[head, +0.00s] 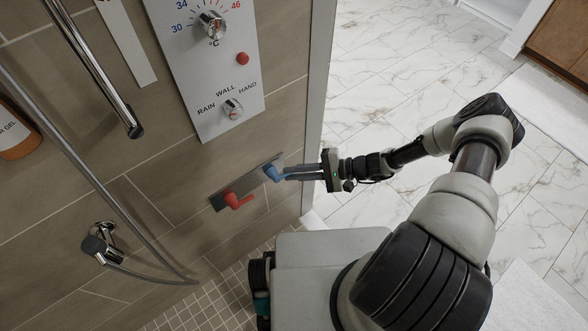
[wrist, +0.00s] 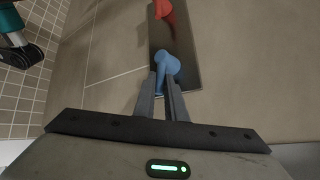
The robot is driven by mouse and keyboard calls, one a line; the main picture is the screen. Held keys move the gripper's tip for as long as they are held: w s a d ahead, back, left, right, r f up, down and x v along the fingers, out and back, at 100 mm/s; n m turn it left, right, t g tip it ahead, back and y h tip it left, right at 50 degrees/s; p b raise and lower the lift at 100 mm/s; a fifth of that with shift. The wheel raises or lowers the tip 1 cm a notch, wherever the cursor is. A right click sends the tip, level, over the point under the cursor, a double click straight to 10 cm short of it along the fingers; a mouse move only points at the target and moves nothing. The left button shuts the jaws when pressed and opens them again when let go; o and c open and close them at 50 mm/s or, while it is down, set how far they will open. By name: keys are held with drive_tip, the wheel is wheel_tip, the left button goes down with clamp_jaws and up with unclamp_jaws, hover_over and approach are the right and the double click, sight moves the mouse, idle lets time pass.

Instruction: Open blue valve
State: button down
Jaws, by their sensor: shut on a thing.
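The blue valve (head: 273,173) sits on a grey wall plate (head: 262,162) low on the tiled wall, to the right of the red valve (head: 236,200). In the wrist view the blue valve (wrist: 169,64) has a round hub, and its lever (wrist: 160,82) runs down between the fingers. My gripper (head: 290,173) reaches in from the right and is shut on the blue lever. In the wrist view my gripper (wrist: 161,88) has one finger on each side of the lever. The lever's tip is partly hidden by the fingers.
Above is a control panel (head: 207,60) with a temperature knob (head: 211,24), a red button (head: 243,58) and a selector knob (head: 232,108). A shower hose (head: 95,178) and wall fitting (head: 101,244) are at left. A panel edge (head: 319,100) stands right of the valves. Marble floor lies open beyond.

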drive_tip(key=shift+r+n+h+p, duration=0.4)
drive_tip(key=shift+r+h+p, duration=0.15)
drive_tip(key=shift+p, duration=0.35)
drive_tip(key=shift+f, duration=0.1)
drive_tip(key=c, duration=1.8)
unclamp_jaws()
drive_tip(key=v, duration=1.7)
drive_tip(key=shift+s+r+p, duration=0.25)
drive_tip(key=shift+r+p, duration=0.05)
drive_tip(key=shift+p, duration=0.1)
